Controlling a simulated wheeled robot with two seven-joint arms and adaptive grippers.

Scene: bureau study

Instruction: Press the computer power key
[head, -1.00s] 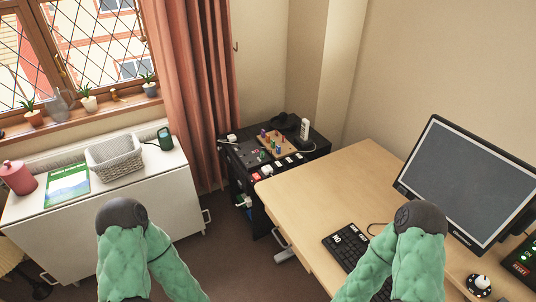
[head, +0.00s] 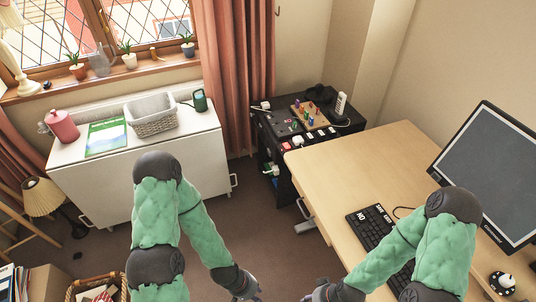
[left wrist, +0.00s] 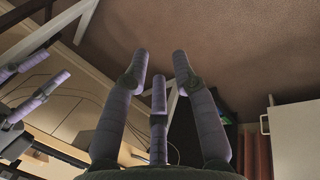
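The computer monitor (head: 490,165) stands dark on the wooden desk (head: 335,165) at the right. A black keyboard (head: 372,228) with a white-lettered key lies in front of it, partly hidden by my right arm.
A black and white knob (head: 503,281) sits on the desk at lower right. A black side cabinet (head: 345,128) with a board of coloured pieces stands behind the desk. A white cabinet (head: 100,190) carries a basket (head: 152,114). Brown floor between them is free.

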